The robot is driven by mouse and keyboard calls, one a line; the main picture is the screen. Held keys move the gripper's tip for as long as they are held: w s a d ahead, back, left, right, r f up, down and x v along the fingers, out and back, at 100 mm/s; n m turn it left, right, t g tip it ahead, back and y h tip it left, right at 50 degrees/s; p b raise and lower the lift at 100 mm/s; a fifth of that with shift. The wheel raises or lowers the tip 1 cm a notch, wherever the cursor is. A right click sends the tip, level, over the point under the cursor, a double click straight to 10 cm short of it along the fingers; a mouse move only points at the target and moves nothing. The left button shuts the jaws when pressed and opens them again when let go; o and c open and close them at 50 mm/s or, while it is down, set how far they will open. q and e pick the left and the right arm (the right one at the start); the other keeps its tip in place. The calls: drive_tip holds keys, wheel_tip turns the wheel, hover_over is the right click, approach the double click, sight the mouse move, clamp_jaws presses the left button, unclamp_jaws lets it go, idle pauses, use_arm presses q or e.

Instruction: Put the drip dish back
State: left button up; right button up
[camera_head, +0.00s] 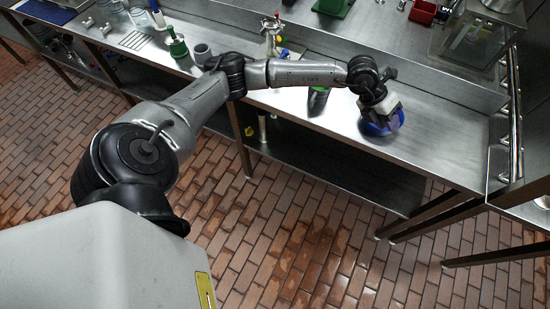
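My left arm reaches from the left across the steel bench to its right part. My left gripper (383,108) points down at a round blue dish-like thing (378,129), which may be the drip dish. The gripper covers the middle of this blue thing, and its fingertips are hidden. I cannot tell whether the fingers hold the blue thing, or whether it rests on the bench or is just above it. My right gripper is not in view.
The steel bench (440,147) is bare right of the blue thing. A dark and green object (318,98) stands left of it. A red bin (423,12) is behind.

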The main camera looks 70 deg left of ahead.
use_arm(q)
drive_tip(key=s+d+r+n+t+h, duration=0.2)
drive_tip(key=s+d+n+t+h, duration=0.15)
drive_tip(key=d, duration=0.45)
drive_tip(key=s+d+r+n+t+h, duration=0.25)
drive_tip(key=d+t+h, duration=0.25)
drive_tip(key=d, duration=0.4)
drive_tip(key=s+a+f+n+y, duration=0.4)
drive_tip(key=s+f+n+y, duration=0.3)
drive_tip(key=n, duration=0.4)
drive_tip(key=s+a+f+n+y, duration=0.4)
drive_tip(key=f+n+y, duration=0.1)
drive_tip(key=n+y, duration=0.5)
drive_tip(key=s+d+f+n+g+h, duration=0.1)
drive_tip(key=s+f+g, duration=0.3)
drive_tip(key=s, duration=0.5)
drive_tip(key=s+d+f+n+g+h, duration=0.1)
drive_tip(key=s+f+g, duration=0.3)
drive_tip(key=s+g, duration=0.3)
drive_tip(key=s, duration=0.3)
drive_tip(key=shift+s+f+n+h, duration=0.2)
drive_tip(key=shift+f+n+h, duration=0.1)
drive_tip(key=shift+f+h, duration=0.1)
